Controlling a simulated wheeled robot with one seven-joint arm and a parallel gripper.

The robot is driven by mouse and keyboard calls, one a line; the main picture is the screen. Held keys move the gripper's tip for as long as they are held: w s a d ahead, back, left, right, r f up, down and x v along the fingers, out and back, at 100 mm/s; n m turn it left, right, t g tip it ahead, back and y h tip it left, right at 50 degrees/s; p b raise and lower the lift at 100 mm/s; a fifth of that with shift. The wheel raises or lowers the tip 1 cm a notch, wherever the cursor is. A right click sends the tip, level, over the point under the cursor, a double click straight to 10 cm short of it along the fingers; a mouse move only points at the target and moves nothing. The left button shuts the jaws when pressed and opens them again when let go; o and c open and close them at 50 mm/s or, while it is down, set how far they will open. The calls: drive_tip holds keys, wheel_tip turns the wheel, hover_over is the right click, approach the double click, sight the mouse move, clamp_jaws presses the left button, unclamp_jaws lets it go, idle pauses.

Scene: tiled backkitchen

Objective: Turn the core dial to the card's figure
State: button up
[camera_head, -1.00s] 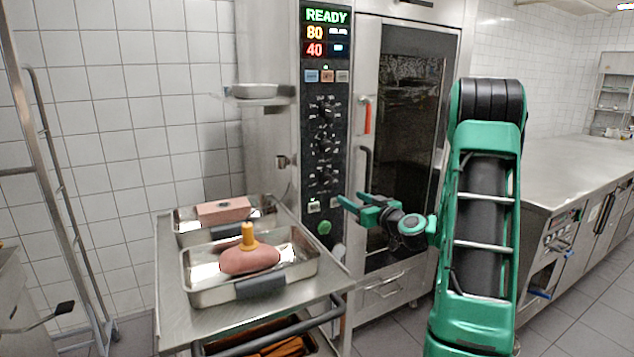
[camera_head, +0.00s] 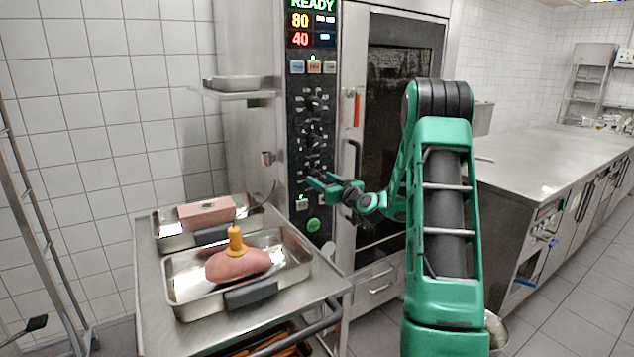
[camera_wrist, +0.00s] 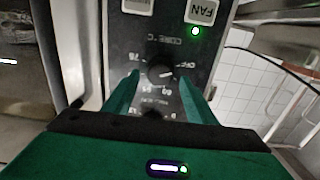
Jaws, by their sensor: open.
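The core dial (camera_wrist: 160,74) is a round black knob on the dark control panel (camera_head: 312,120), under an upside-down "CORE °C" label in the wrist view. Its white pointer mark lies toward the OFF end of the scale, at the picture's right. The scale figures around it are small and partly hidden. My gripper (camera_wrist: 159,82) is open, with one green finger on each side of the dial in the picture. I cannot tell whether they touch it. In the head view my gripper (camera_head: 314,180) is at the panel's lower dial. I cannot make out a card.
A steel trolley (camera_head: 160,325) stands left of the oven, carrying trays with a pink block (camera_head: 206,212) and a pink meat piece (camera_head: 237,265) holding a yellow-handled piece (camera_head: 236,240). The glass oven door (camera_head: 390,110) and its handle are close to my arm. A steel counter (camera_head: 550,165) runs along the right.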

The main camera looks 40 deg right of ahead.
drive_tip(key=shift+w, duration=0.85)
drive_tip(key=c, duration=1)
drive_tip(key=shift+s+a, duration=0.1)
drive_tip(key=shift+a, duration=0.05)
